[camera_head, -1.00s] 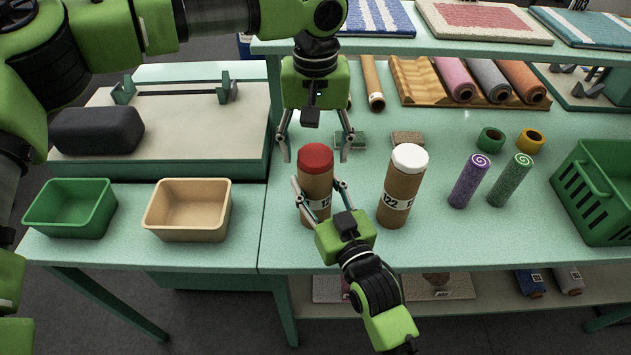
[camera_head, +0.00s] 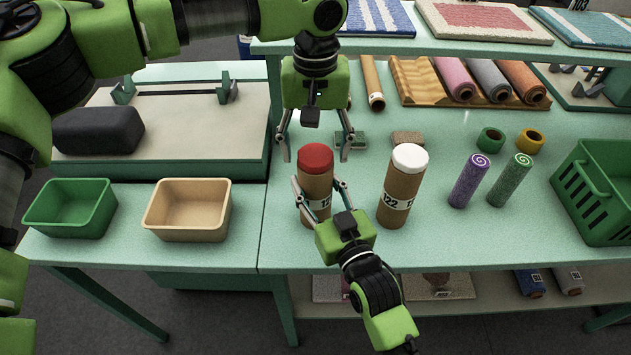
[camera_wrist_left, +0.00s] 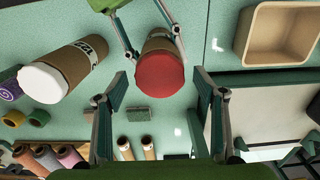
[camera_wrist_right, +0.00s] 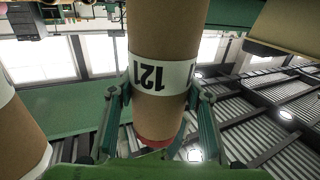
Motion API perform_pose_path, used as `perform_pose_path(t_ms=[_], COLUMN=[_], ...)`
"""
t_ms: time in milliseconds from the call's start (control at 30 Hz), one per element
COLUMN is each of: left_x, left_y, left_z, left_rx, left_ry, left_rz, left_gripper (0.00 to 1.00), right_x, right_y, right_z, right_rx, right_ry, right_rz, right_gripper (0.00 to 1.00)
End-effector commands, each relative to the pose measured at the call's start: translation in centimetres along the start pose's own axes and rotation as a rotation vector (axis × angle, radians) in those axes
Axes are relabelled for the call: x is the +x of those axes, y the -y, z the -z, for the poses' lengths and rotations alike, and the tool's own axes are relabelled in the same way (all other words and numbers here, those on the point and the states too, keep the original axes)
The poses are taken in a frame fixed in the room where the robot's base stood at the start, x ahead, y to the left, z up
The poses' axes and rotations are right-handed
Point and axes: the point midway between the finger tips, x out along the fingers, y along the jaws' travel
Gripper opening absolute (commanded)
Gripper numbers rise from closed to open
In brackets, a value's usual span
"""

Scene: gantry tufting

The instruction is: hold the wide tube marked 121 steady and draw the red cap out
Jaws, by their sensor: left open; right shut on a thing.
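The wide brown tube (camera_head: 316,188) stands upright on the table with the red cap (camera_head: 316,158) in its top. Its white label reads 121 in the right wrist view (camera_wrist_right: 161,76). My right gripper (camera_head: 320,196) is shut on the tube's body, one finger on each side. My left gripper (camera_head: 315,152) is open and points down around and above the cap, its fingers wide apart. In the left wrist view the red cap (camera_wrist_left: 160,72) lies ahead between the open fingers, with a gap on both sides.
A brown tube with a white cap (camera_head: 398,186), marked 122, stands just right. Purple (camera_head: 468,181) and green (camera_head: 510,180) rolls stand further right by a green crate (camera_head: 603,195). A green bin (camera_head: 70,208) and tan bin (camera_head: 188,210) sit left. A shelf overhangs the back.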

Motion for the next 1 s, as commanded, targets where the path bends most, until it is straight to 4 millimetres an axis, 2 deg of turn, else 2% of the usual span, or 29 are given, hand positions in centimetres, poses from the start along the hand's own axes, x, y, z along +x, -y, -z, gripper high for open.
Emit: perform_pose_path(t_ms=[267, 467, 500, 1000], left_x=[0.0, 0.0, 0.0, -1.3], left_y=[0.0, 0.0, 0.0, 0.0], left_z=[0.0, 0.0, 0.0, 0.0], left_rx=[0.0, 0.0, 0.0, -0.001], left_ry=[0.0, 0.0, 0.0, -0.001], left_rz=[0.0, 0.0, 0.0, -0.001], left_gripper=[0.64, 0.15, 0.12, 0.12], right_x=[0.0, 0.0, 0.0, 0.0], right_y=[0.0, 0.0, 0.0, 0.0], right_z=[-0.1, -0.1, -0.1, -0.1], right_rx=[0.0, 0.0, 0.0, 0.0], right_ry=[0.001, 0.001, 0.001, 0.001], right_rz=[0.0, 0.0, 0.0, 0.0], right_gripper=[0.22, 0.22, 0.22, 0.22])
